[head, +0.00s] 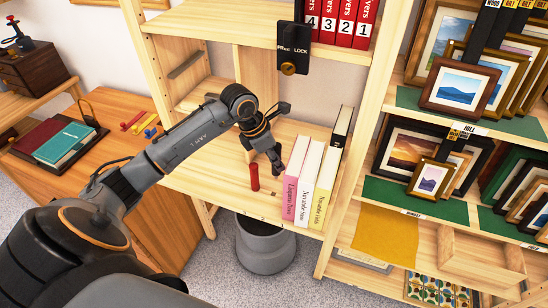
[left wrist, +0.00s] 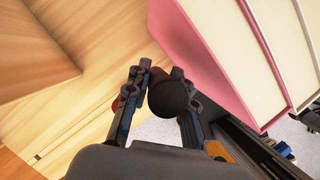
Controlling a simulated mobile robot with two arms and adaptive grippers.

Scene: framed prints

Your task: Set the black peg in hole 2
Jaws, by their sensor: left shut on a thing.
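My left gripper (head: 277,166) reaches over the middle shelf, just left of the upright books. In the left wrist view its fingers (left wrist: 157,100) are closed around the black peg (left wrist: 171,98), whose dark round end faces the camera. In the head view the peg cannot be told apart from the dark fingers. A red peg (head: 254,177) stands upright on the shelf, left of my gripper; a bit of red shows behind a finger in the wrist view. My right gripper is not in view.
Pink, white, yellow and black books (head: 296,186) stand close on the gripper's right. A black plate marked FREE and LOCK with a brass knob (head: 288,68) hangs above. A grey bin (head: 264,245) stands below the shelf (head: 215,180). Framed prints (head: 459,84) fill the right racks.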

